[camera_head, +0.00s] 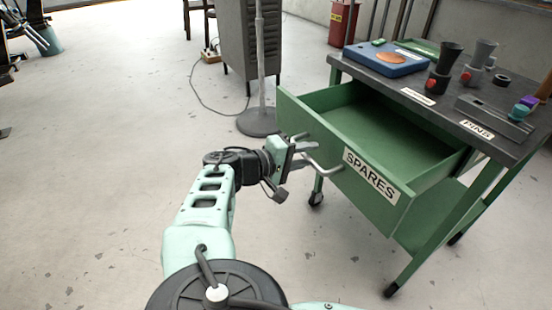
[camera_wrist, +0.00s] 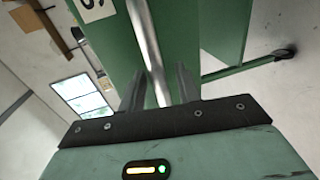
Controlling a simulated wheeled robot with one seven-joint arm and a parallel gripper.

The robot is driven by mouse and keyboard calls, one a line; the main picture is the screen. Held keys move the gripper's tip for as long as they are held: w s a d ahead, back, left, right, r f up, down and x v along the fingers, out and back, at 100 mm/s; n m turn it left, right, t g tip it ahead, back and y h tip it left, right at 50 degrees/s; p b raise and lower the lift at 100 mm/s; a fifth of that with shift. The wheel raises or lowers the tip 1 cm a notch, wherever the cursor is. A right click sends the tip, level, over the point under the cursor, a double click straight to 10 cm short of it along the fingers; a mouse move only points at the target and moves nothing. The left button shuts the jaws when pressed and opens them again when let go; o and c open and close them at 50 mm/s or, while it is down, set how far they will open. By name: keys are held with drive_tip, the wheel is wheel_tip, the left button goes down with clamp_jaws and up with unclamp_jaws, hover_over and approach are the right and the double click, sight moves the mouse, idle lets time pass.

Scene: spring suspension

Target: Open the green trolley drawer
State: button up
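The green trolley drawer (camera_head: 330,146), labelled SPARES, stands pulled well out of the trolley (camera_head: 437,85), and its empty-looking inside shows. Its grey bar handle (camera_head: 328,170) is on the front panel; in the wrist view the handle (camera_wrist: 149,45) runs as a metal bar between my fingers. My gripper (camera_head: 304,156) is at the handle, left of the drawer front. In the wrist view my gripper (camera_wrist: 160,80) has its two dark fingers apart, one on each side of the bar, with gaps visible. Contact with the bar cannot be made out.
The trolley's dark top carries a blue case (camera_head: 387,60), black and grey funnel-like parts (camera_head: 445,65) and a grey block (camera_head: 493,117) beside a PINS label. A stand with a round base (camera_head: 258,122) is behind my gripper.

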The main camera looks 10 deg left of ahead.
drive_tip(key=v, duration=1.7)
drive_tip(key=shift+a, duration=0.2)
drive_tip(key=shift+s, duration=0.1)
